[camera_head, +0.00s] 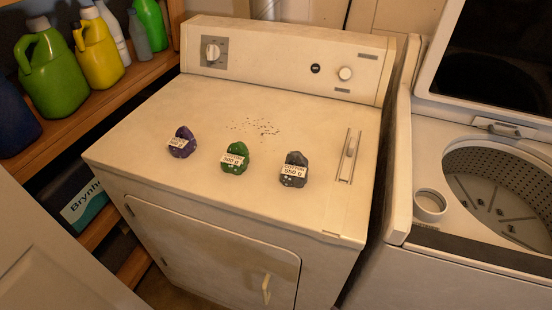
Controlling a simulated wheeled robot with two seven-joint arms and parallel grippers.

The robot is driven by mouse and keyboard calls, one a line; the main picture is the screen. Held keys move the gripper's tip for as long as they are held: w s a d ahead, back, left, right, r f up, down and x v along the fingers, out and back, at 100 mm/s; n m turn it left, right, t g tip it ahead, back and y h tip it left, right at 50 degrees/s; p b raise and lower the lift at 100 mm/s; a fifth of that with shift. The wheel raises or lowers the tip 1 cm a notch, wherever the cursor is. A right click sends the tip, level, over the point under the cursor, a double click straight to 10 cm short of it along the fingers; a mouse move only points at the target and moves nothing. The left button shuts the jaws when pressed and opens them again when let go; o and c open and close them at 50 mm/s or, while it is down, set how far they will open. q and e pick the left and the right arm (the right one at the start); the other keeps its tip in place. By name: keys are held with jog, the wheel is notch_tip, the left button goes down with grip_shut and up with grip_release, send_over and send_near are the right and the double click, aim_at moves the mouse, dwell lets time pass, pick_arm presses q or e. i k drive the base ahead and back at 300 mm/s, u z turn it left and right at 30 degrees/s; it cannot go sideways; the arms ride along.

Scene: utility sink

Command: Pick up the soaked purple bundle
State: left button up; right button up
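The purple bundle (184,138) sits on the left part of the white dryer's top (140,135). It carries a white label that is partly readable and seems to show a weight in grams. A green bundle (235,165) labelled 300 g sits to its right. A dark grey bundle (295,178) labelled 550 g sits further right. The three stand apart from each other in a loose row. Neither of my grippers is in view.
A wooden shelf (110,98) with green and yellow jugs (97,48) stands at the left. An open top-loading washer (480,270) with a perforated drum (505,180) is at the right. A slider (349,155) lies on the dryer top. Small dark specks (256,127) lie behind the bundles.

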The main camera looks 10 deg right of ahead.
aim_at(184, 144)
jog(key=u, duration=0.35)
jog(key=k, duration=0.45)
jog(key=u, duration=1.1)
jog(key=i, duration=1.3)
jog(key=z, duration=0.8)
